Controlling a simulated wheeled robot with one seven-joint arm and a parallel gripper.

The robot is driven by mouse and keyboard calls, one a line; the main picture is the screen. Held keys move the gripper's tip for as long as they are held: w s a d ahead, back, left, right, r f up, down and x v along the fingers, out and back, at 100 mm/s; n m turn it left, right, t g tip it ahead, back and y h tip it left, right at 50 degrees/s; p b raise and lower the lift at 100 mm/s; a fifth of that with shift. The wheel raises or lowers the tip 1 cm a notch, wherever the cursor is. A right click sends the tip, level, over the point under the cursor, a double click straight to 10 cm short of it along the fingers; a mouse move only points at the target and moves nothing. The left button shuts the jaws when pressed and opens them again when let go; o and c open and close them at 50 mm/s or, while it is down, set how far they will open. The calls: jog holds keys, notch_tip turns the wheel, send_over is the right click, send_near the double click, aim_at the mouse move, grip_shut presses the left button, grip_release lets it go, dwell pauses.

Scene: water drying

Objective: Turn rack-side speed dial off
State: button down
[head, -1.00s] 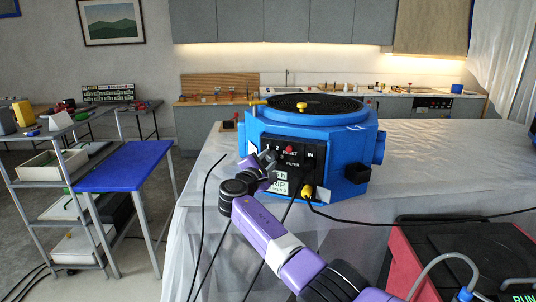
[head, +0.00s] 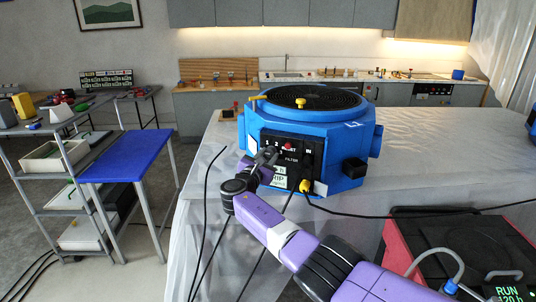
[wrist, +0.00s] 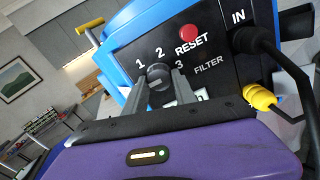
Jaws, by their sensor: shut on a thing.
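The blue machine (head: 345,150) stands on the covered table, with a black control panel (head: 307,160) on its front. In the wrist view, the dark round speed dial (wrist: 158,74) sits among the printed numbers 1, 2 and 3, left of the red reset button (wrist: 188,34). My gripper (wrist: 158,92) is shut on the dial, one finger on each side. The fingers hide part of the dial, and I cannot tell its exact setting. In the head view, my gripper (head: 265,158) reaches the panel's left part and covers the dial.
A yellow connector (wrist: 260,97) and black cable (wrist: 285,62) are right of my gripper. A red-sided device (head: 460,255) stands at the front right. A rack (head: 55,165) with a blue-topped stand (head: 125,155) is at the left.

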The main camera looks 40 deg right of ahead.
jog(key=shift+f, duration=0.15)
dwell(0.3)
jog(key=c, duration=1)
grip_release()
jog(key=v, duration=0.8)
jog(key=shift+p, duration=0.35)
